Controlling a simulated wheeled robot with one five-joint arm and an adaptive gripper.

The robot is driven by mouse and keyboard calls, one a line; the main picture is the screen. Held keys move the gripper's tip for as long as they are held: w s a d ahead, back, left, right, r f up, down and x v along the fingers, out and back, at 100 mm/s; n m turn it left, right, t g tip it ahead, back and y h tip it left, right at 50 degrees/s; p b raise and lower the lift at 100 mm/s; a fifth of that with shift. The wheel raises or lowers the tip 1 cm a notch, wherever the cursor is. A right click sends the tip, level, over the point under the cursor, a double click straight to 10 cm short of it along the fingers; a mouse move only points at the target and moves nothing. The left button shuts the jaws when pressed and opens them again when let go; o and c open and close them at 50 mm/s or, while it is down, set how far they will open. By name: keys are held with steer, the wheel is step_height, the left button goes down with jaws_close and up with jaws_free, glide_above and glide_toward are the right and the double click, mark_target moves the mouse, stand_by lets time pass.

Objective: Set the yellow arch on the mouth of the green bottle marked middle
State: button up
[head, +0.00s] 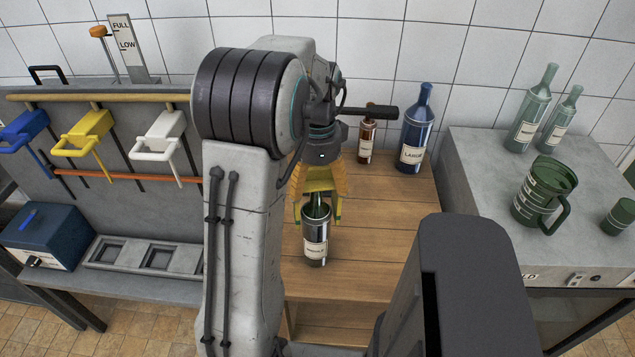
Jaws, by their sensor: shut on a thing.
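The green bottle (315,240) stands upright on the wooden table, in front of my arm. It has a dark body, a green neck and a pale label that seems to read MIDDLE. My gripper (319,190) is right above this bottle, pointing down, shut on the yellow arch (318,179). The arch is at the bottle's neck, with yellow legs coming down on both sides of it. The arch and the gripper's yellow-orange fingers are hard to tell apart. I cannot tell whether the arch touches the mouth.
A small brown bottle (367,138) and a blue bottle (415,135) labelled LARGE stand behind to the right. A grey counter (470,170) holds pale green bottles (530,110) and a green jug (543,195). Blue, yellow (88,135) and white tools hang at left.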

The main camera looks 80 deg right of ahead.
steer(key=o, duration=1)
steer(key=shift+r, duration=0.15)
step_height(320, 180, up, 12)
steer(key=shift+d+f, duration=0.15)
stand_by(0.7)
